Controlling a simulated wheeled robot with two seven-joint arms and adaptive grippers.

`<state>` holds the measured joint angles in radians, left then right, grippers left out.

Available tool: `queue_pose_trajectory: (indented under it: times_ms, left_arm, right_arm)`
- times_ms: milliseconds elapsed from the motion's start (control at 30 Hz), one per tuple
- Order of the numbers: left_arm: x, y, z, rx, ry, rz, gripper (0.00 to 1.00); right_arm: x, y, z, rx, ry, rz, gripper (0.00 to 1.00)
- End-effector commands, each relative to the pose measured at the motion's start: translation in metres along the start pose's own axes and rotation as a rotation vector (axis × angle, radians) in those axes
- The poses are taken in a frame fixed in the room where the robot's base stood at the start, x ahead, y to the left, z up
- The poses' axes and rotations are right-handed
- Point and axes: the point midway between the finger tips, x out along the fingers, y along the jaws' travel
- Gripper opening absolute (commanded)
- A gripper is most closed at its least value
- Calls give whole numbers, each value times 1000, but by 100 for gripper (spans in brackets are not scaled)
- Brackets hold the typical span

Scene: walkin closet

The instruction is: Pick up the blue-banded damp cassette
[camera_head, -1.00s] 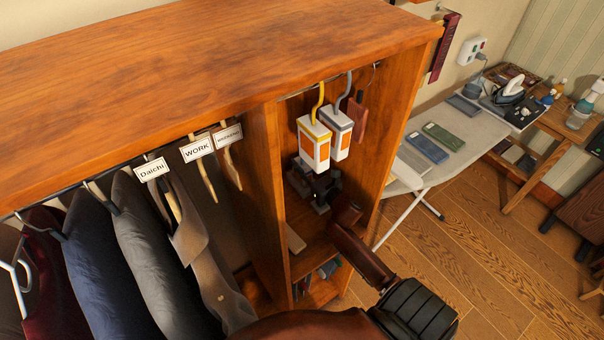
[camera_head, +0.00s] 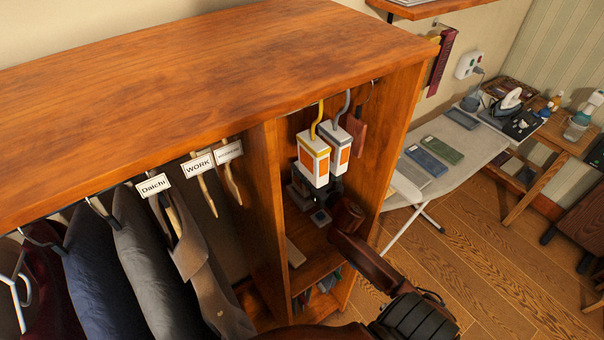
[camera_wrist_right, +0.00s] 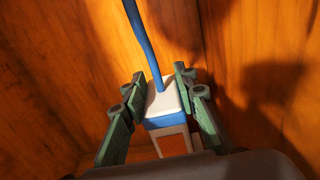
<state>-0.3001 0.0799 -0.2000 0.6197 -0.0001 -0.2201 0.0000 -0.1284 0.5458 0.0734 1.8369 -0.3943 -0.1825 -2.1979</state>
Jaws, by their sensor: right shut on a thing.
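In the right wrist view the blue-banded damp cassette (camera_wrist_right: 165,107) is a pale box with a blue band and a blue hook rising from its top. My right gripper (camera_wrist_right: 160,102) has its green fingers shut on the box's two sides. In the head view my right gripper (camera_head: 327,190) is inside the narrow compartment, low behind two hanging cassettes that partly hide it. These are a yellow-banded cassette (camera_head: 312,160) and a grey-banded cassette (camera_head: 340,150), each with an orange window. I cannot make out the blue-banded one in the head view. My left gripper is out of view.
Wooden walls close in around my right gripper, with a divider (camera_head: 262,195) on the left. A reddish hanging thing (camera_head: 357,135) is near the cassettes. Labelled clothes hang at left. An ironing board (camera_head: 450,165) stands to the right, with open floor before it.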

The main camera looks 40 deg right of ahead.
Motion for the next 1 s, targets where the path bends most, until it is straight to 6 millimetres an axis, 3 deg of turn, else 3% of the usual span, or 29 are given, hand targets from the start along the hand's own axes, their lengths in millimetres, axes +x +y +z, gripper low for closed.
queue_pose_trajectory:
  times_ms: [100,267,700,1000]
  left_arm:
    - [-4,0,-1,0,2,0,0]
    - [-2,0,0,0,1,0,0]
    - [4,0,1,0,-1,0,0]
    - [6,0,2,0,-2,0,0]
  right_arm:
    - [0,0,24,-7,-4,2,0]
    - [-33,0,18,-1,3,-1,0]
    - [-146,0,18,1,2,-2,0]
    - [-178,0,20,0,-2,-1,0]
